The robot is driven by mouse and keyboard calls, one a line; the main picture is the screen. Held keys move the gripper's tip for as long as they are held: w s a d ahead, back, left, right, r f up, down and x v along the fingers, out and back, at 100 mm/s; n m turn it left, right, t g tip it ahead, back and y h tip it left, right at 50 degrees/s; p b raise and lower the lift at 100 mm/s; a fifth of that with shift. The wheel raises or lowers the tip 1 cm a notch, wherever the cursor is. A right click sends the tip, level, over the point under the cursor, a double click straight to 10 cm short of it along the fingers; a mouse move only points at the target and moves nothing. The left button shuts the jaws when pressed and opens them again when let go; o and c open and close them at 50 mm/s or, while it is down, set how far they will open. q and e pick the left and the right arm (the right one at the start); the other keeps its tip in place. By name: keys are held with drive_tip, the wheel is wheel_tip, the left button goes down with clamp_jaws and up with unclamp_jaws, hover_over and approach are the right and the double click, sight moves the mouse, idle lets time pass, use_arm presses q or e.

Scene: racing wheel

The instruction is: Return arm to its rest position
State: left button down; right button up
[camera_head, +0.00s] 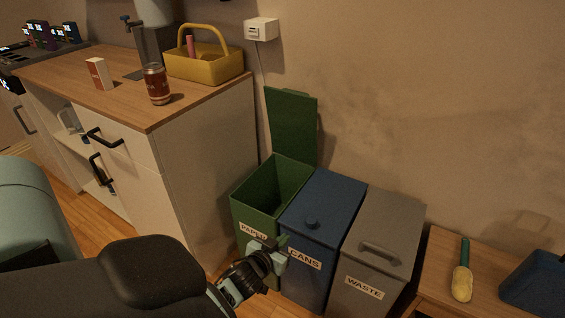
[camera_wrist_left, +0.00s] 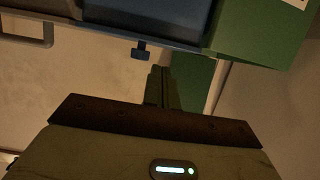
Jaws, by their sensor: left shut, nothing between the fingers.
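My left gripper (camera_head: 272,256) comes in from the lower left in the head view, in front of the paper and cans bins. In the left wrist view its fingers (camera_wrist_left: 161,88) are together with nothing between them. The green paper bin (camera_head: 262,190) stands with its lid (camera_head: 292,122) raised against the wall. The blue cans bin (camera_head: 325,205) and the grey waste bin (camera_head: 382,240) are closed. The wrist view shows the bins upside down, with the blue bin's knob (camera_wrist_left: 141,50) beyond the fingers. My right gripper is not in view.
A wooden counter (camera_head: 110,100) at the left holds a carton (camera_head: 97,74), a jar-like can (camera_head: 157,84) and a yellow caddy (camera_head: 205,65). A low wooden table (camera_head: 436,277) at the right holds a yellow brush with a green handle (camera_head: 462,275) and a blue dustpan (camera_head: 538,280).

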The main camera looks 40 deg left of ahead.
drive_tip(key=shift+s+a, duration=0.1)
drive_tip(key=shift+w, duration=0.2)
